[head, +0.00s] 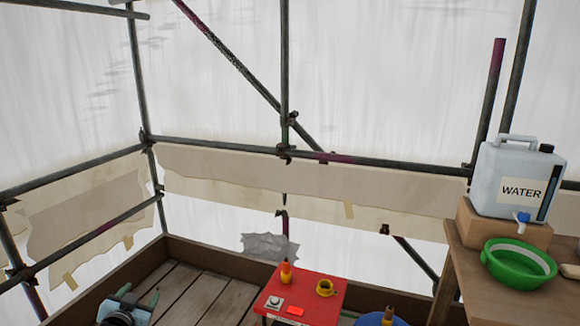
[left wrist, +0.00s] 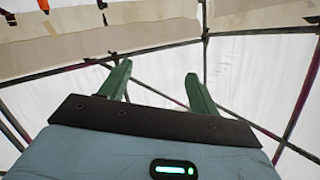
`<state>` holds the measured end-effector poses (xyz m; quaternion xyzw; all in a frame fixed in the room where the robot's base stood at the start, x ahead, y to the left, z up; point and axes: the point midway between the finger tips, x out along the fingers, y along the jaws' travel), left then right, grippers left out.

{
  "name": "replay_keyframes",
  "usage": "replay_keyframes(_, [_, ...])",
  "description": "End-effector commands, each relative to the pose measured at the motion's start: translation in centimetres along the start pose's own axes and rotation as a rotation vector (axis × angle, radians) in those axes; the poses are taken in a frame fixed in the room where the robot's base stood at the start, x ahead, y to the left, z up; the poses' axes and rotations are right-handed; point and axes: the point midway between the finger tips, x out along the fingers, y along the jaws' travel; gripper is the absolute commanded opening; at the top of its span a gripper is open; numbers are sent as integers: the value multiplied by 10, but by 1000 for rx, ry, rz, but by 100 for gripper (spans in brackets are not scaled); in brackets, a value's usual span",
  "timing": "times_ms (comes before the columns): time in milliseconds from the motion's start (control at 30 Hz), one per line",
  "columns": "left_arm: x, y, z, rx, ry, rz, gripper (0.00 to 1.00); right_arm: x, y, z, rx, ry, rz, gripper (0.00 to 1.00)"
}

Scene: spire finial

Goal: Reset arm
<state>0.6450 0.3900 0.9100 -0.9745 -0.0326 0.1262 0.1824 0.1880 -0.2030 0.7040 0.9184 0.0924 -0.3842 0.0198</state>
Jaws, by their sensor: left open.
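My left gripper (head: 138,293) shows at the bottom left of the head view, low over the plank floor. Its two green fingers point up and are apart, with nothing between them. In the left wrist view the same gripper (left wrist: 158,70) has its fingers spread and empty, with pale sheeting and dark poles beyond. My right gripper is in neither view.
At right, a wooden bench (head: 470,262) carries a water container (head: 505,180) and green basin (head: 517,262). Scaffold poles (head: 220,147) and sheeting enclose the deck. Plank floor (head: 195,300) is clear.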

Motion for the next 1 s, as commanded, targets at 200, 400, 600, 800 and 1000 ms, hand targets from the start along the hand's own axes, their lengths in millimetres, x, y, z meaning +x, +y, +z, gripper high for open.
replay_keyframes(200, [-34,48,52,-28,-57,70,62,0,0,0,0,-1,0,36])
replay_keyframes(400, [-84,98,106,-45,-123,144,62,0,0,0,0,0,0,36])
replay_keyframes(600, [-166,156,167,-86,-219,234,62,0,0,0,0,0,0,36])
replay_keyframes(800, [-263,202,211,-145,-323,310,62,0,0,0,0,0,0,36])
replay_keyframes(1000, [-353,230,233,-208,-422,360,62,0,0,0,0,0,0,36])
